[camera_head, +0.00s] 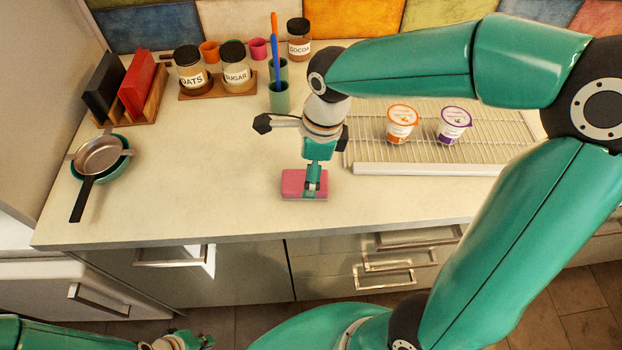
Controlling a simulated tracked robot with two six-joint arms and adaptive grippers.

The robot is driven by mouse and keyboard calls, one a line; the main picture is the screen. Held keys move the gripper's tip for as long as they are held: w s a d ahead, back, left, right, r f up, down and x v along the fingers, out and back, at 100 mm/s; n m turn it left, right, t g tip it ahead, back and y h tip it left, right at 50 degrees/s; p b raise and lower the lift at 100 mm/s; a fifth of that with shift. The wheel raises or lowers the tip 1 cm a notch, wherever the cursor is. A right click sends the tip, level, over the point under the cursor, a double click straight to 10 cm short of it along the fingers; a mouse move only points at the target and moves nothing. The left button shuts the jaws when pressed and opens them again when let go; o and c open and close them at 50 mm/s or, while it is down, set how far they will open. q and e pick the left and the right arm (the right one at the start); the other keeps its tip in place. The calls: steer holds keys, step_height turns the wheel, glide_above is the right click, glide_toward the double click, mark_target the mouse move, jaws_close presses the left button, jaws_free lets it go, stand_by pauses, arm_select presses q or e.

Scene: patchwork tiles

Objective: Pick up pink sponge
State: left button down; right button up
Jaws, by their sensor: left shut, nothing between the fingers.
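The pink sponge (293,184) lies flat on the pale countertop near its front edge. My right gripper (313,190), whose arm comes in from the right, points down over the right part of the sponge. Its finger overlaps the sponge in the picture and hides part of it. The fingers line up in this view, so I cannot tell whether they are open, shut or gripping it. My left gripper (200,342), whose arm comes in from the left, is low at the bottom edge, partly cut off, shut and empty, away from the sponge.
A wire rack (370,155) with two yogurt cups (401,124) stands right of the sponge. A green cup with brushes (280,97) and jars on a board (218,90) stand behind. Pans (98,156) lie left. An open drawer (180,256) juts out below. The counter left of the sponge is clear.

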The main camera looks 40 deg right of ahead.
steer(key=f, duration=0.3)
steer(key=shift+w+a+f, duration=0.15)
steer(key=shift+a+f, duration=0.05)
steer(key=shift+a, duration=0.1)
steer(key=c, duration=0.9)
steer(key=shift+r, duration=0.1)
steer(key=shift+c, duration=0.2)
step_height(320, 180, up, 20)
steer(key=p, duration=0.1)
